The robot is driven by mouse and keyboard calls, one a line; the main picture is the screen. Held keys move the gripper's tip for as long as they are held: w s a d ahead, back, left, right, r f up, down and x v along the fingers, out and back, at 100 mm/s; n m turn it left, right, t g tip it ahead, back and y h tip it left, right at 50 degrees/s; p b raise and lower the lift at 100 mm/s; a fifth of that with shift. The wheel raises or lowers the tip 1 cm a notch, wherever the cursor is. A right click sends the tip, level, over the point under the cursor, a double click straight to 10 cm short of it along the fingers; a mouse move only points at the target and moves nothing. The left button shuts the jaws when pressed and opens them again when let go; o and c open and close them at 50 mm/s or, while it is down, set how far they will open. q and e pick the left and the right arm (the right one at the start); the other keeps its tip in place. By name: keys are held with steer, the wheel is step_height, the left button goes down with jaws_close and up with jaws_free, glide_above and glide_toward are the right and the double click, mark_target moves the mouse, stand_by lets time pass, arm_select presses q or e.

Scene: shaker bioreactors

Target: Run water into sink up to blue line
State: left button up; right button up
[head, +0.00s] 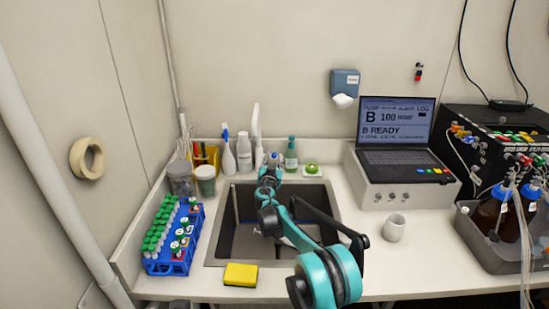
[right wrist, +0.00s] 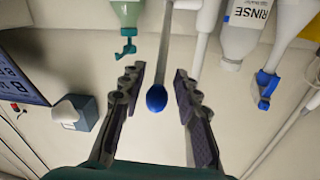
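The dark sink (head: 228,240) is set into the white counter in the head view, partly hidden by my right arm. In the right wrist view my right gripper (right wrist: 157,73) is open. A thin grey tap lever with a blue tip (right wrist: 157,98) shows between its fingers, with gaps on both sides. My left gripper is not in view.
Bottles, including a green pump bottle (head: 291,155) and a white rinse bottle (head: 244,154), stand behind the sink. A blue tube rack (head: 170,266) is left. A yellow sponge (head: 241,274) lies in front. A white mug (head: 394,228) and laptop (head: 394,135) are right.

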steer(key=shift+w+d+f, duration=0.1)
steer(key=shift+w, duration=1.25)
jaws_close()
steer(key=shift+s+f+t+b, duration=0.45)
steer(key=shift+f+t+b, duration=0.2)
steer(key=shift+f+b, duration=0.35)
steer(key=shift+s+f+t+b, duration=0.4)
steer(key=shift+f+t+b, duration=0.3)
steer(key=shift+b, duration=0.4)
